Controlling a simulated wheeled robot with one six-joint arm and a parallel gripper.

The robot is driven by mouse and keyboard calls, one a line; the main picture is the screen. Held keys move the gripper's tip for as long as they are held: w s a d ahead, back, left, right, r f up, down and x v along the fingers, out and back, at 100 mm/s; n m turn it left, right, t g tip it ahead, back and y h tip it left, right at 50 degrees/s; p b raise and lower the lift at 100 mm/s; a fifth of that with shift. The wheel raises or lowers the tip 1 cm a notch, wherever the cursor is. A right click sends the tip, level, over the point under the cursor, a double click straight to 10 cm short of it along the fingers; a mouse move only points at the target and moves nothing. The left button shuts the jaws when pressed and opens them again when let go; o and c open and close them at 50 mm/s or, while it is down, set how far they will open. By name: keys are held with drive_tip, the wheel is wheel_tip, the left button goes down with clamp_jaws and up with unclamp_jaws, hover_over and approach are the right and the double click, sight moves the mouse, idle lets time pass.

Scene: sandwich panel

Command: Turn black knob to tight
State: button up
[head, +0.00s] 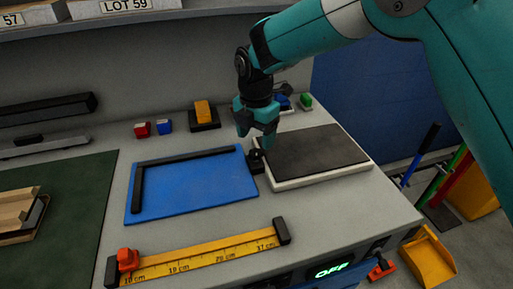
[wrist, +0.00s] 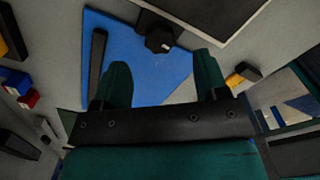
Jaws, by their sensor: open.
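The black knob (head: 255,161) stands at the right edge of the blue board, between it and the white-edged panel. In the wrist view the knob (wrist: 158,39) shows a small pale mark on its top. My gripper (head: 256,133) is open and points down just above the knob, with nothing between its fingers. In the wrist view the gripper (wrist: 162,64) has its two fingers spread apart, and the knob lies beyond the gap between them. No "tight" marking can be read.
The blue board (head: 200,190) carries a black bar (head: 138,188). The dark-topped panel (head: 315,150) lies close on the right. A yellow ruler (head: 205,257) with black end blocks lies in front. Red (head: 142,130) and blue (head: 165,126) blocks and an orange block (head: 203,111) stand behind.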

sight(256, 152)
wheel_tip(256, 152, down, 5)
drive_tip(key=shift+f, duration=0.1)
idle(0.3)
drive_tip(key=c, duration=0.9)
